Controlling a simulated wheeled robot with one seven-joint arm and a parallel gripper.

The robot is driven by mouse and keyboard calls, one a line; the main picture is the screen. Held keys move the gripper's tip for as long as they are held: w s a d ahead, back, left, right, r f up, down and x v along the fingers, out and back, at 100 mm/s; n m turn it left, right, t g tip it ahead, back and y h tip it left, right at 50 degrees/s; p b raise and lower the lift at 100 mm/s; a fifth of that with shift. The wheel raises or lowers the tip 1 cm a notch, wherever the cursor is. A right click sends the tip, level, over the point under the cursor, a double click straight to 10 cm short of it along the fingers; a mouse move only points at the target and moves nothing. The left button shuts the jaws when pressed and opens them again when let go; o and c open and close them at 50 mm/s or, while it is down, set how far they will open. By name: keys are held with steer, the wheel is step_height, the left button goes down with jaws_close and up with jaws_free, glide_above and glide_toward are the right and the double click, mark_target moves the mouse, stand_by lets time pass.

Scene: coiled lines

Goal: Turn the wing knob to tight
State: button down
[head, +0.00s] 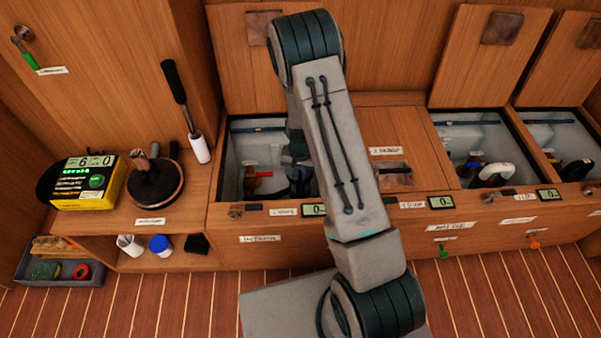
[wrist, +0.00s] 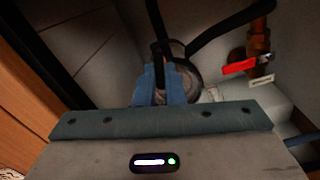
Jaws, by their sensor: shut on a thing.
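My gripper (wrist: 163,78) reaches down into the open left locker. Its two blue fingers are shut on a small part on top of a round grey-brown fitting (wrist: 190,78). The part between the fingers looks like the wing knob (wrist: 165,64); it is mostly hidden, so I cannot tell how far it is turned. In the head view, my arm and the locker edge hide the knob, and only a dark part of my gripper (head: 297,168) shows.
A red valve handle (wrist: 240,67) on a brass fitting stands right of my fingers, apart from them. Black hoses (wrist: 230,28) run close beyond the fitting. The wooden locker wall (wrist: 30,95) is at left. A closed lid (head: 385,130) adjoins the locker.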

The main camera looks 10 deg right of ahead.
stand_by(0.3)
steer(key=c, duration=1.5)
jaws_free()
steer(key=shift+r, duration=0.1)
step_height(320, 180, up, 14)
steer(key=p, duration=0.4)
steer(key=shift+f+p, duration=0.2)
steer(key=shift+p, duration=0.2)
steer(key=shift+r, duration=0.1)
steer(key=s+r+n+p, duration=0.1)
steer(key=s+r+p, duration=0.3)
steer(key=r, duration=0.6)
steer(key=s+a+r+n+t+p, duration=0.1)
steer(key=r+p, duration=0.4)
steer(key=r, duration=0.5)
steer(key=s+r+p, duration=0.3)
steer(key=r+p, duration=0.2)
steer(key=r, duration=0.5)
steer(key=s+r+n+p, duration=0.1)
steer(key=s+r+p, duration=0.3)
steer(key=r, duration=0.3)
steer(key=s+r+n+t+p, duration=0.1)
steer(key=s+r+p, duration=0.3)
steer(key=r, duration=0.4)
steer(key=s+r+n+p, duration=0.1)
steer(key=s+r+p, duration=0.4)
steer(key=s+r, duration=0.1)
steer(key=shift+s+d+r+t, duration=0.25)
steer(key=shift+s+r+t, duration=0.15)
steer(key=shift+r, duration=0.25)
